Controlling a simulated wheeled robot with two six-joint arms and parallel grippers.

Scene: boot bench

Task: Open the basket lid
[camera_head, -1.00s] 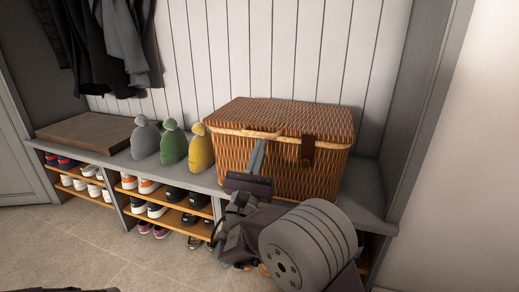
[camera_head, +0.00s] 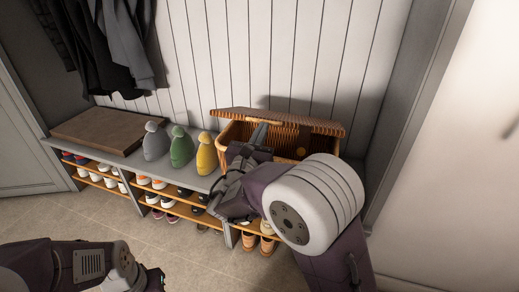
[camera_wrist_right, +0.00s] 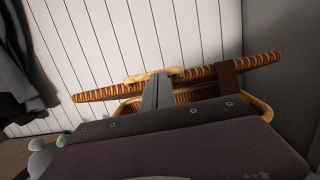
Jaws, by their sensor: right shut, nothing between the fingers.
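The wicker basket (camera_head: 234,131) stands on the bench with its lid (camera_head: 280,120) partly raised and tilted, leaving a gap at the front. My right gripper (camera_head: 260,134) is shut and empty, its fingers at the front edge of the lid, over the basket's opening. In the right wrist view the shut fingers (camera_wrist_right: 155,92) reach up to the lid (camera_wrist_right: 210,76), with the dark strap (camera_wrist_right: 227,77) to their right. My right arm hides much of the basket's front. My left arm shows at the lower left; its fingers are not clearly visible.
Grey, green and yellow knobbed objects (camera_head: 181,148) stand on the bench left of the basket. Shoes (camera_head: 160,184) fill the shelves below. Coats (camera_head: 113,50) hang at the upper left. A side panel (camera_head: 405,110) stands right of the basket.

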